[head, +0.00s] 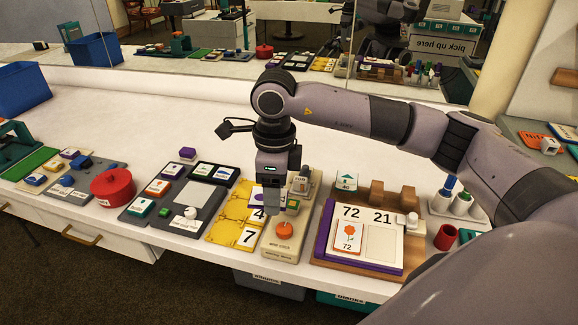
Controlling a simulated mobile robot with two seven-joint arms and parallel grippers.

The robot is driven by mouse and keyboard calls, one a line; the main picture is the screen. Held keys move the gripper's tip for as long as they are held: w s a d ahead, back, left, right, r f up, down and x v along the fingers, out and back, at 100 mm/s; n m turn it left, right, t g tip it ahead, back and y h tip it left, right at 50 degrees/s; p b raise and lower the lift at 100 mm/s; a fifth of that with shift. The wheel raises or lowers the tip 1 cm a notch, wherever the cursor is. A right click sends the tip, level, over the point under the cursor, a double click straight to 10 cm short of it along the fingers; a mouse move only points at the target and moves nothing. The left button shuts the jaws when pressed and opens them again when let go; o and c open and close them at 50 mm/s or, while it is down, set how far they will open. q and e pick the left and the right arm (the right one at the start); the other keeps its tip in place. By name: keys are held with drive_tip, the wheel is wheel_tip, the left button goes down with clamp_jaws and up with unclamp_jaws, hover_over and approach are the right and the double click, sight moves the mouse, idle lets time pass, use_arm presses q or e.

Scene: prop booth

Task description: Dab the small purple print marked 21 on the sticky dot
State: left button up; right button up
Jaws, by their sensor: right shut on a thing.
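My right gripper (272,208) points down over the front of the bench, shut on a small white print with a purple picture (257,196). The gripper hides part of the print, and I cannot read its number. Just below and to the right is a beige block (277,249) with a round orange dot or knob (284,230) on top; I cannot tell whether the print touches the block. To the right, a white board (372,243) reads 72 and 21. An orange flower print (348,237) marked 72 lies under 72; the space under 21 is bare. My left gripper is not in view.
Yellow number tiles (231,224) and a grey tray (186,194) lie left of the beige block. A red pot (112,187) stands further left. Wooden blocks (377,192) and a red cup (445,237) are at the right. The bench behind is mostly clear, up to a mirror.

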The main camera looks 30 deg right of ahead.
sight(289, 206)
drive_tip(key=m, duration=0.2)
drive_tip(key=m+p, duration=0.1)
drive_tip(key=m, duration=0.1)
drive_tip(key=d+m, duration=0.1)
drive_tip(key=m, duration=0.1)
drive_tip(key=shift+w+r+p, duration=0.2)
drive_tip(key=shift+w+p, duration=0.15)
drive_tip(key=m, duration=0.2)
drive_tip(key=m+p, duration=0.1)
drive_tip(key=m, duration=0.1)
drive_tip(key=d+m, duration=0.1)
drive_tip(key=m, duration=0.1)
drive_tip(key=shift+w+p, duration=0.25)
drive_tip(key=shift+p, duration=0.15)
drive_tip(key=m+p, duration=0.1)
drive_tip(key=m, duration=0.2)
drive_tip(key=d+m+p, duration=0.1)
drive_tip(key=m, duration=0.3)
drive_tip(key=d+m+p, duration=0.1)
drive_tip(key=m, duration=0.3)
drive_tip(key=shift+w, duration=0.35)
drive_tip(key=m, duration=0.3)
drive_tip(key=shift+d+f+p, duration=0.2)
drive_tip(key=shift+d+p, duration=0.1)
drive_tip(key=shift+f+b, duration=1.95)
drive_tip(key=shift+f, duration=0.6)
drive_tip(key=shift+f+b, duration=0.3)
drive_tip(key=shift+f, duration=0.25)
